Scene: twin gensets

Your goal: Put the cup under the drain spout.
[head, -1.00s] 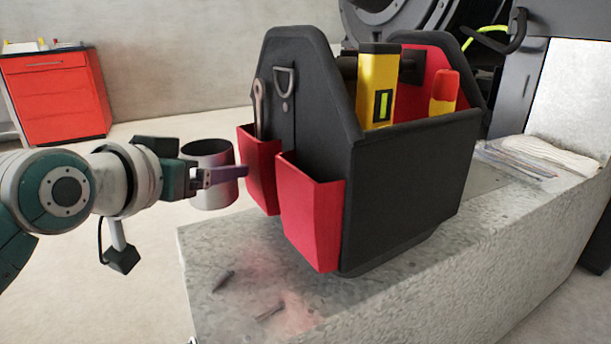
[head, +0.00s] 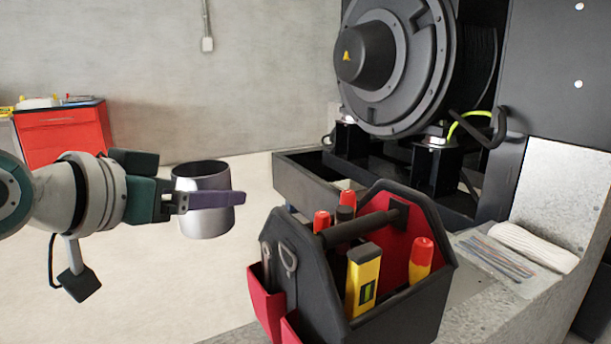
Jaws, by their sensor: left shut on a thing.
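A metal cup (head: 204,181), grey and open at the top, is upright in the air in the head view, left of the middle. My left gripper (head: 196,201) comes in from the left and is shut on the cup, with a purple finger lying across the cup's near side. The cup is over the pale floor, apart from the tool bag. No drain spout can be made out. My right gripper is not in view.
A black and red tool bag (head: 385,308) with a level and other tools stands on the concrete ledge (head: 513,318). A genset (head: 392,65) stands behind it above a dark tray (head: 305,182). Rods and a white cloth (head: 534,247) lie at right. A red cabinet (head: 65,132) is far left.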

